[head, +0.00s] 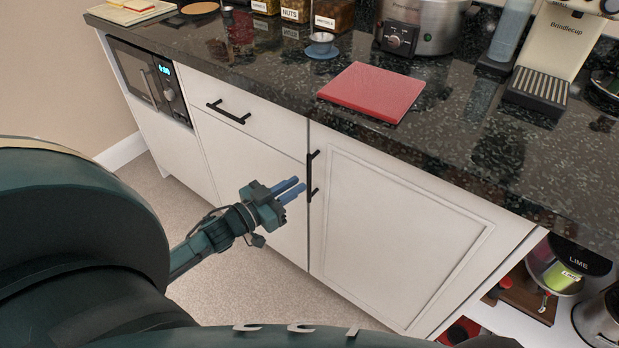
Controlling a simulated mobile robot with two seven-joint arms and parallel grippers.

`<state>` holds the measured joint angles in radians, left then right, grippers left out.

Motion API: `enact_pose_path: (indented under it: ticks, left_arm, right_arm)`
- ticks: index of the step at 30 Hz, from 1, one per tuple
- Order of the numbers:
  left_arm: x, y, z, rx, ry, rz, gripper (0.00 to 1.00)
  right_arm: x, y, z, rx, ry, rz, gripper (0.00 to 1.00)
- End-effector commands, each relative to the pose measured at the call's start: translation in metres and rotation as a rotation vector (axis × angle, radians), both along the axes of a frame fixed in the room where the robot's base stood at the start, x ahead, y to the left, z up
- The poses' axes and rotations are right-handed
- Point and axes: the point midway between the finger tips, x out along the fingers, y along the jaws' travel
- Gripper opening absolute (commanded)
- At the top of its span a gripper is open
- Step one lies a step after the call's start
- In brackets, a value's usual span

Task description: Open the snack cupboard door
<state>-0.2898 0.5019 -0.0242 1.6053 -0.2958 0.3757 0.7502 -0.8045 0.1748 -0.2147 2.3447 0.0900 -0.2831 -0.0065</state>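The cupboard door (385,230) is a white framed panel under the counter. It is closed, flush with the cabinet front. Its black vertical bar handle (310,177) sits at the door's upper left edge. My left gripper (293,190) comes in from the left, with its two blue fingers pointing right towards the handle. The fingers look slightly parted, with nothing seen between them. The fingertips appear just left of the handle and not around it; whether they touch it I cannot tell. My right gripper is not in view.
A drawer with a black handle (229,112) and a microwave (148,80) are to the left. A red board (374,91) lies on the dark counter (460,130). Open shelving with a LIME container (568,265) is at the right. The carpet (255,290) below is clear.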

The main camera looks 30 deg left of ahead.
Motion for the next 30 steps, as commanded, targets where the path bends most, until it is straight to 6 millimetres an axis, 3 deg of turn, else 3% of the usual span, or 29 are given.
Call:
enact_pose_path:
  ticks: [3,9,20,26,30]
  left_arm:
    - [0.023,-0.007,0.0,-0.001,-0.002,0.0,0.15]
    - [0.045,-0.014,0.0,-0.001,-0.001,0.0,0.15]
    - [0.051,-0.016,0.0,-0.001,0.001,0.0,0.15]
    - [0.05,-0.016,0.0,-0.001,0.001,0.0,0.01]
    - [0.05,-0.016,0.0,-0.001,0.001,0.0,0.0]
  right_arm:
    - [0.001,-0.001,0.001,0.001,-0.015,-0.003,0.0]
    - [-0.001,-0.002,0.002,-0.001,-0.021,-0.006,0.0]
    - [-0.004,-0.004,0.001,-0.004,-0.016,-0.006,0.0]
    - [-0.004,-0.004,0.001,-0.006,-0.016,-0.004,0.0]
    - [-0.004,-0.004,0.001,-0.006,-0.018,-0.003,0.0]
